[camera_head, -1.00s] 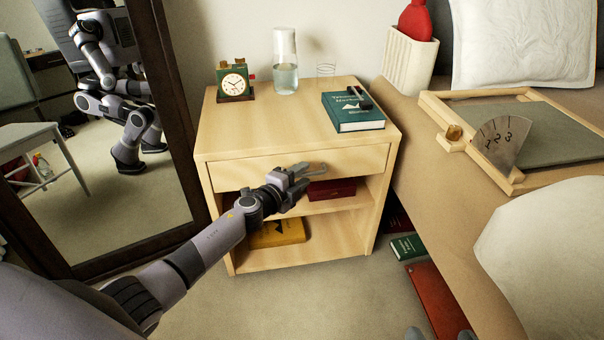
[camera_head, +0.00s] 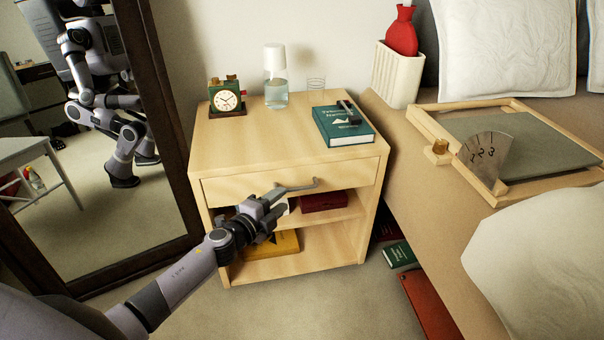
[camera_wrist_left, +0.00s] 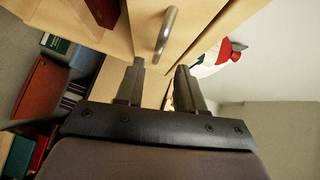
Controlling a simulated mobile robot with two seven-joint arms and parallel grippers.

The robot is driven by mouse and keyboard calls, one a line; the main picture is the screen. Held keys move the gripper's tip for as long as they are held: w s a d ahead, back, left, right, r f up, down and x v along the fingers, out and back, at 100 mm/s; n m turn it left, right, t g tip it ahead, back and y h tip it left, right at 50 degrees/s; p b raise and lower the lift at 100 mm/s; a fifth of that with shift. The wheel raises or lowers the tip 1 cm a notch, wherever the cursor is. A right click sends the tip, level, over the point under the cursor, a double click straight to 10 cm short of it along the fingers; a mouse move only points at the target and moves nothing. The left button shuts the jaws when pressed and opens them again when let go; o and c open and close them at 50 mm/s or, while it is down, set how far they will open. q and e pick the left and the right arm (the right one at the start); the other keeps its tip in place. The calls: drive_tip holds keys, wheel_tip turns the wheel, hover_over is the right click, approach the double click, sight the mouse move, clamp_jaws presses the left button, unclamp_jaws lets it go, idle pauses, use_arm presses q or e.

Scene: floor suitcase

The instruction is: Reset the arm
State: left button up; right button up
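My left gripper (camera_head: 284,201) is in front of the wooden nightstand (camera_head: 230,142), just below and left of the metal handle (camera_head: 302,187) on its drawer (camera_head: 348,176). In the left wrist view its two fingers (camera_wrist_left: 160,82) stand apart with nothing between them. The handle (camera_wrist_left: 165,34) shows beyond the fingertips there, apart from them. The drawer looks shut. My right gripper is in neither view.
A mirror (camera_head: 170,110) stands left; a bed (camera_head: 430,185) is right.

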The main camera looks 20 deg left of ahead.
use_arm(q)
drive_tip(key=s+d+r+n+g+h, duration=0.1)
drive_tip(key=s+d+r+n+g, duration=0.1)
drive_tip(key=s+d+n, duration=0.8)
drive_tip(key=s+d+r+n+g+h, duration=0.2)
drive_tip(key=s+d+n, duration=0.45)
drive_tip(key=s, duration=0.75)
drive_tip(key=s+a+r+y+p, duration=0.1)
drive_tip(key=r+p, duration=0.4)
drive_tip(key=p, duration=0.5)
drive_tip(key=s+a+r+g+y+p, duration=0.1)
drive_tip(key=a+r+p, duration=0.3)
drive_tip(key=p, duration=0.6)
drive_tip(key=s+a+r+y+p, duration=0.2)
drive_tip(key=r+p, duration=0.4)
drive_tip(key=p, duration=0.3)
drive_tip(key=shift+s+a+r+g+p, duration=0.2)
drive_tip(key=shift+s+a+g+p, duration=0.15)
drive_tip(key=shift+s+a, duration=0.45)
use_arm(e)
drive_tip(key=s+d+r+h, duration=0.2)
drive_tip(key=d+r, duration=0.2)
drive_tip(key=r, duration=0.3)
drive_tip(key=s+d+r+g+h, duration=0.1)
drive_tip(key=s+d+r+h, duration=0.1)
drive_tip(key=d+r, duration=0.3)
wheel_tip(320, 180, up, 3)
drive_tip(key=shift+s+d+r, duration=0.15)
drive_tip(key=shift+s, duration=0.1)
